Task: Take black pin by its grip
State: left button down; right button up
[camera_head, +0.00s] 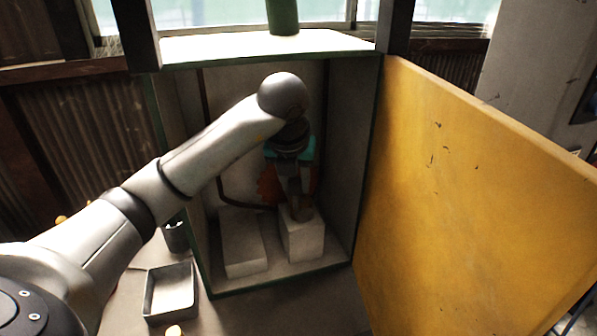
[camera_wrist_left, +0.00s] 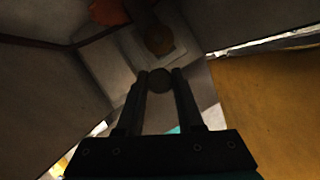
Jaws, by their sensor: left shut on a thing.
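My left arm reaches into an open cabinet, and my left gripper (camera_head: 296,203) points down over the right pale block (camera_head: 304,241). In the left wrist view the two fingers of my left gripper (camera_wrist_left: 159,84) are shut on a dark round knob, the grip of the black pin (camera_wrist_left: 160,80). The rest of the pin is hidden from both views. A brownish rounded thing (camera_wrist_left: 158,40) sits on the pale block just beyond the fingertips. My right gripper is not in view.
The cabinet has a green-edged frame (camera_head: 272,46) and its yellow door (camera_head: 470,190) stands open on the right. A lower pale block (camera_head: 241,245) is on the left inside. A reddish-orange thing (camera_head: 268,186) is behind the gripper. A grey tray (camera_head: 171,291) lies outside.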

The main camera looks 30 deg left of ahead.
pick_arm(q)
jog(key=s+d, duration=0.4)
jog(key=s, duration=0.6)
jog(key=shift+s+d, duration=0.15)
jog(key=shift+s, duration=0.1)
